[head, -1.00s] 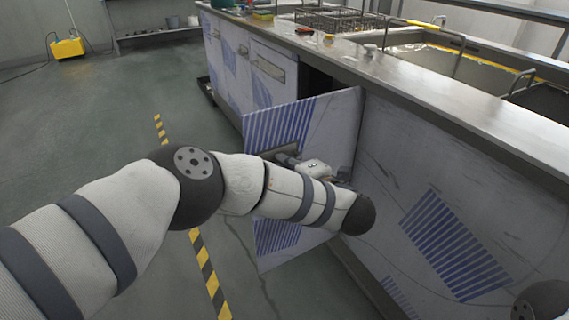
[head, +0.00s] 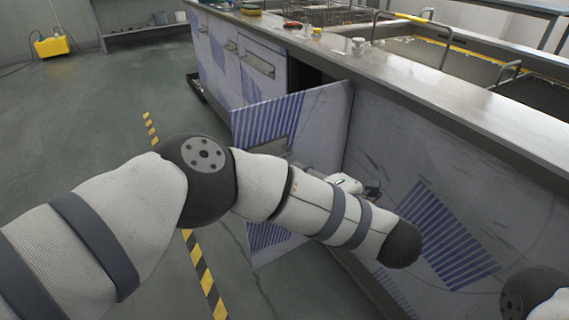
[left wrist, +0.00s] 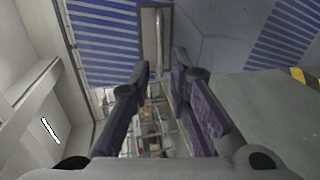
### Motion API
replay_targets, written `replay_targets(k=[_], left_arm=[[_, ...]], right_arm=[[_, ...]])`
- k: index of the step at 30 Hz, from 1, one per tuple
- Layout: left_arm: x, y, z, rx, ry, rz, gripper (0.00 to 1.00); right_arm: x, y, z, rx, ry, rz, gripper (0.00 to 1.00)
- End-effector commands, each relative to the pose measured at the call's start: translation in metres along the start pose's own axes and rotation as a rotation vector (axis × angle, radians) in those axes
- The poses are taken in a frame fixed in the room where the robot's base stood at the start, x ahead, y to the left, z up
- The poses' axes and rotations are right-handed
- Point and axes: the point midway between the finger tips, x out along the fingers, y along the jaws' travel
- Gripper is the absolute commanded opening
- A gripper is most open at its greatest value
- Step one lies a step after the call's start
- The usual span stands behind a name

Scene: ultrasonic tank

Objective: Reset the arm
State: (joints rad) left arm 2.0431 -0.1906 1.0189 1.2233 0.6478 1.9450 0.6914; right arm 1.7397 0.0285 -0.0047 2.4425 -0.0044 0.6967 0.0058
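My left arm reaches across the head view in front of an open cabinet door (head: 318,115) with blue stripes. The left gripper (left wrist: 161,68) shows in the left wrist view with its two fingers apart and nothing between them. The door's metal handle (left wrist: 155,38) is beyond the fingertips there. In the head view the gripper is mostly hidden behind my forearm, to the right of the handle (head: 272,147). Only a part of my right arm shows at the bottom right corner; its gripper is out of view.
A steel counter (head: 420,85) with sink basins runs along the right above striped panels. The open door juts out from the cabinet row beside my left arm. The floor (head: 90,120) at left is clear, with a yellow-black tape line (head: 204,275).

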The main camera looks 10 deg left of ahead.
Motion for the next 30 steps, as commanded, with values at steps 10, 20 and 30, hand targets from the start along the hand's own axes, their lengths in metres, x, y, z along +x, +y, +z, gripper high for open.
replay_targets(k=[10,20,30], left_arm=[[-0.021,0.0,0.0,-0.002,0.001,0.001,0.17],[-0.022,-0.006,0.003,0.068,-0.073,0.002,0.17],[-0.108,-0.18,-0.162,1.296,-1.07,-0.278,0.17]], right_arm=[[0.0,0.0,0.0,0.0,0.0,0.0,0.4],[-0.007,0.0,0.0,0.001,0.01,-0.001,0.4],[-0.098,-0.001,-0.008,0.004,0.18,-0.009,0.4]])
